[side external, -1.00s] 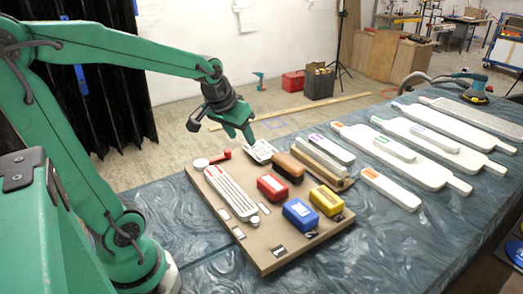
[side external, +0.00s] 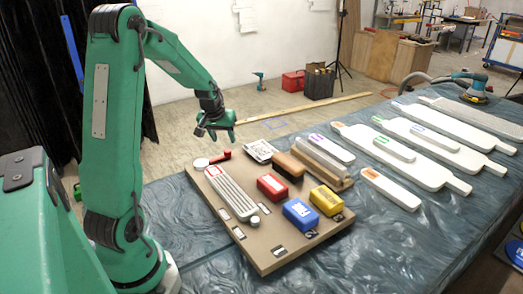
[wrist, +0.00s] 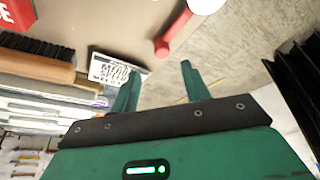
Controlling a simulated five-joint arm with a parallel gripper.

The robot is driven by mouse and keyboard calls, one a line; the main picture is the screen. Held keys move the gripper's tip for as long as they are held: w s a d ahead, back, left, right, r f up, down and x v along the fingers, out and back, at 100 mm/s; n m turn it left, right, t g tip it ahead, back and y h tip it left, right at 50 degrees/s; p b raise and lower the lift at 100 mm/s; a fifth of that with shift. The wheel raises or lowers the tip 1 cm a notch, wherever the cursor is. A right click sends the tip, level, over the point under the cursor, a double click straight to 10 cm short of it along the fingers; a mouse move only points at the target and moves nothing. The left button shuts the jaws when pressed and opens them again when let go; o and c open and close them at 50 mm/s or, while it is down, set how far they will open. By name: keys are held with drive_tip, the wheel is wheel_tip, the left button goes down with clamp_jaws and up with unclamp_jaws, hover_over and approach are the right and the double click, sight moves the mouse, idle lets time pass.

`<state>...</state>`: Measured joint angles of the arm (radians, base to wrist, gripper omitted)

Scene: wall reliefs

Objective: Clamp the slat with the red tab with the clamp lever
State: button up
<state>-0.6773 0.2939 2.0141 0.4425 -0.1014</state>
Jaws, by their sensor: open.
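The slat with the red tab (side external: 231,193) is a pale ribbed slat lying flat on the brown board (side external: 268,258) in the side view. Its red tab is at the far end. The red clamp lever (side external: 223,157) is at the board's far left corner, beside a round white piece (side external: 201,164). The lever also shows at the top of the wrist view (wrist: 174,36), joined to a white round end. My gripper (side external: 216,137) is open and empty, pointing down above the far edge near the lever. In the wrist view its fingers (wrist: 160,72) are apart, with the lever beyond them.
Red (side external: 272,186), blue (side external: 300,214) and yellow (side external: 326,200) blocks sit on the board. A brush (side external: 287,166) and a printed card (side external: 260,151) are right of my gripper. Several pale slats lie on the table at right. Bare floor shows behind the board.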

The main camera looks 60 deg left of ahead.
sight(227, 151)
drive_tip(key=shift+f, duration=0.15)
drive_tip(key=shift+x, duration=3.75)
drive_tip(key=shift+a, duration=0.15)
clamp_jaws()
